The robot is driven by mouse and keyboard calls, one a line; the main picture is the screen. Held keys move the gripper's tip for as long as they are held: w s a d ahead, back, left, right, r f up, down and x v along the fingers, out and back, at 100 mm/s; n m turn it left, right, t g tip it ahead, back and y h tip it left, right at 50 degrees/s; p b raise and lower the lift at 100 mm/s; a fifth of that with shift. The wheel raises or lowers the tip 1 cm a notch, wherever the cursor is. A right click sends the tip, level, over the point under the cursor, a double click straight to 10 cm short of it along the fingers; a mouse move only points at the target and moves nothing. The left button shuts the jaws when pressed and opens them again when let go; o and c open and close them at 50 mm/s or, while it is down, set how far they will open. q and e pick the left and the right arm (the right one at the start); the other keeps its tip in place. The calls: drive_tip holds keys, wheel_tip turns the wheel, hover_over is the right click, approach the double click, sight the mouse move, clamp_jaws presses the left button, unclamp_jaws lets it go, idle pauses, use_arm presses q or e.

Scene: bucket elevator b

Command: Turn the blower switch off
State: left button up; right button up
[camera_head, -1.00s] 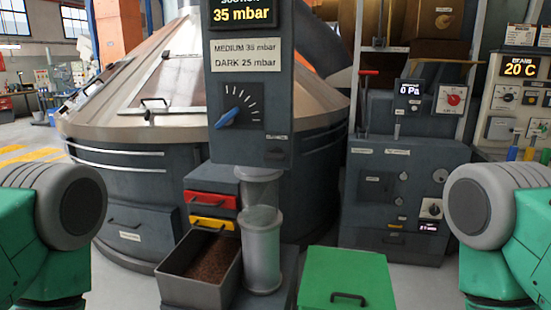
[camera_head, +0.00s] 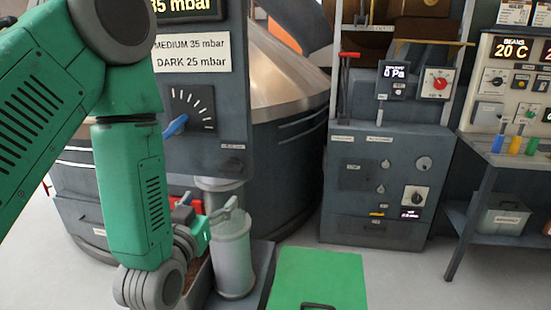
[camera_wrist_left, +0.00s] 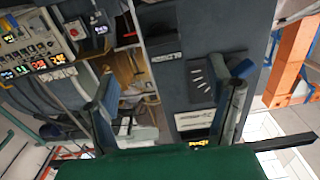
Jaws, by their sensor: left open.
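The dark suction panel (camera_head: 235,110) stands left of centre, with a dial plate (camera_head: 200,98) and its blue pointer (camera_head: 176,125). Below the dial, a small dark labelled fitting (camera_head: 232,167) may be the blower switch; its label and setting are too small to read. In the wrist view the panel is upside down, with the dial (camera_wrist_left: 199,82) between my fingers and the dark fitting (camera_wrist_left: 158,45) above it. My left gripper (camera_head: 208,210) is open and empty, low before the panel; it also shows in the wrist view (camera_wrist_left: 175,80). My right gripper is out of view.
A grey cylinder (camera_head: 234,260) stands under the panel. A green lidded box (camera_head: 318,282) is at the front. A control cabinet (camera_head: 375,185) with a red knob (camera_head: 439,84) stands behind, and a bench (camera_head: 500,155) at right.

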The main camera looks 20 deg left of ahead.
sight(227, 172)
use_arm(q)
drive_tip(key=b+x, duration=0.1)
drive_tip(key=x, duration=0.1)
drive_tip(key=b+x, duration=0.1)
drive_tip(key=x, duration=0.2)
drive_tip(key=d+r+b+x, duration=0.1)
drive_tip(key=x, duration=0.2)
drive_tip(key=shift+w, duration=0.1)
drive_tip(key=w+a, duration=0.2)
drive_tip(key=w, duration=0.1)
drive_tip(key=w+a, duration=0.1)
drive_tip(key=shift+w+f, duration=0.35)
drive_tip(key=shift+w, duration=0.05)
drive_tip(key=shift+w+a+f, duration=0.1)
drive_tip(key=shift+w+a, duration=0.1)
drive_tip(key=shift+w, duration=0.15)
drive_tip(key=shift+d+r, duration=0.2)
drive_tip(key=shift+d, duration=0.5)
drive_tip(key=shift+c, duration=0.4)
drive_tip(key=c, duration=0.7)
drive_tip(key=shift+s, duration=0.1)
drive_tip(key=c, duration=0.4)
drive_tip(key=shift+a, duration=0.35)
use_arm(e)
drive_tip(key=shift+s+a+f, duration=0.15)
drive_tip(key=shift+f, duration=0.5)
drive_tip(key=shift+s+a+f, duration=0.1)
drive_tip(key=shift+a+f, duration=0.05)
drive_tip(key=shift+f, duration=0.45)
